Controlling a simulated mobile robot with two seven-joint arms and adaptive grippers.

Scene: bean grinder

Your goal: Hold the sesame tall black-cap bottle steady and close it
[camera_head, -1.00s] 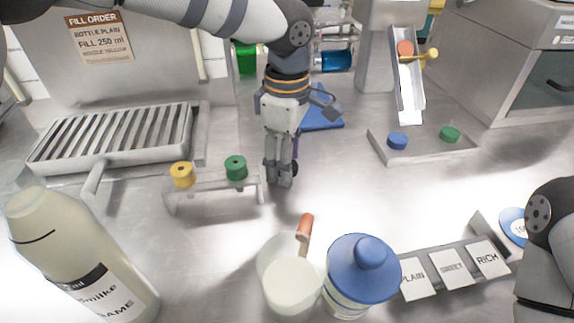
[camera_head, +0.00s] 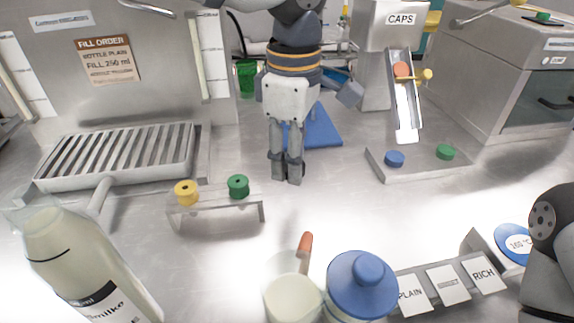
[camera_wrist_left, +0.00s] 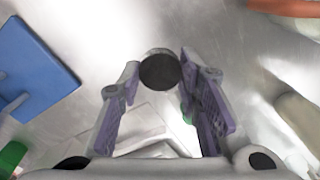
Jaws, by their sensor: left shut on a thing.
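The tall sesame bottle (camera_head: 88,262) stands at the lower left of the head view, pale, with a black-and-white label. It looks tilted there, and no black cap shows on its top. My left gripper (camera_head: 287,178) points down over the middle of the counter, to the right of and behind the bottle. In the left wrist view, a round black cap (camera_wrist_left: 160,70) sits at the fingertips of this gripper, which is shut on it. In the head view the fingers mostly hide the cap. My right gripper is out of view; only part of that arm shows at the right edge.
A small stand with a yellow spool (camera_head: 187,192) and a green spool (camera_head: 238,187) lies between bottle and gripper. A blue-lidded jar (camera_head: 362,285) and a white cup (camera_head: 292,298) stand in front. A caps chute (camera_head: 404,105) is behind right.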

